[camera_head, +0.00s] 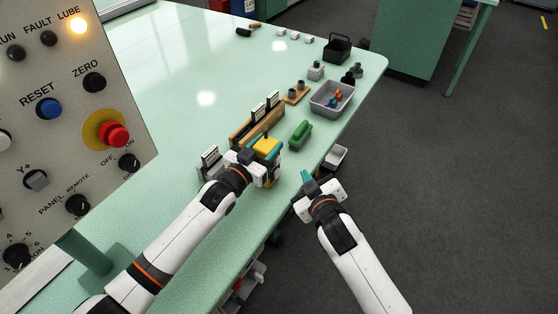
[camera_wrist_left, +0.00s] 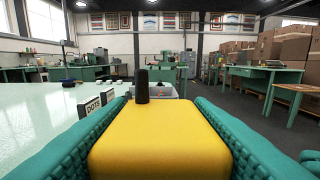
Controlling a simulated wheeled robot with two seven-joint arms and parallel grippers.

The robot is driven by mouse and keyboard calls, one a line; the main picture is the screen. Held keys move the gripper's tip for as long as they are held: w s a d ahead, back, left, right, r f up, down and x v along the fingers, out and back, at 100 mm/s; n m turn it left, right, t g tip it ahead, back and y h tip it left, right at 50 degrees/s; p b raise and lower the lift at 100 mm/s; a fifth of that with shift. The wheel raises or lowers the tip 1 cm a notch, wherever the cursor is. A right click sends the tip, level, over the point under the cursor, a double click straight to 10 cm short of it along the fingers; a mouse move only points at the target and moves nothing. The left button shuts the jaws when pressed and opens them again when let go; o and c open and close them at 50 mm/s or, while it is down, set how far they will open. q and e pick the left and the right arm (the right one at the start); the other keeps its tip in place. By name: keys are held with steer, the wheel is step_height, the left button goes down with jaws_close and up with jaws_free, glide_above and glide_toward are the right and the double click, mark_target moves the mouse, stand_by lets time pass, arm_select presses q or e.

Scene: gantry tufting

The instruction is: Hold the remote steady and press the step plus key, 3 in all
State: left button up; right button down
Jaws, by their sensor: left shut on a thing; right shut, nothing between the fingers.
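The yellow remote (camera_head: 267,144) is held in my left gripper (camera_head: 266,157) above the table near its right edge. In the left wrist view the remote (camera_wrist_left: 158,140) fills the space between the two teal fingers, with a black stub (camera_wrist_left: 142,86) standing at its far end. The left gripper is shut on the remote. My right gripper (camera_head: 307,177) is shut and empty, below and to the right of the remote and apart from it. The step plus key cannot be made out in either view.
A control panel (camera_head: 60,120) with a lit LUBE lamp stands at left. Near the remote are a wooden card rack (camera_head: 245,135), a white card holder (camera_head: 209,160) and a green object (camera_head: 299,134). A grey bin (camera_head: 345,110) stands farther back. The table's left middle is clear.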

arm_select(q)
steer(key=o, duration=1.3)
steer(key=shift+s+a, duration=0.1)
steer(key=v, duration=1.1)
steer(key=shift+s+a, duration=0.2)
steer(key=shift+s, duration=0.1)
steer(key=shift+f, duration=0.1)
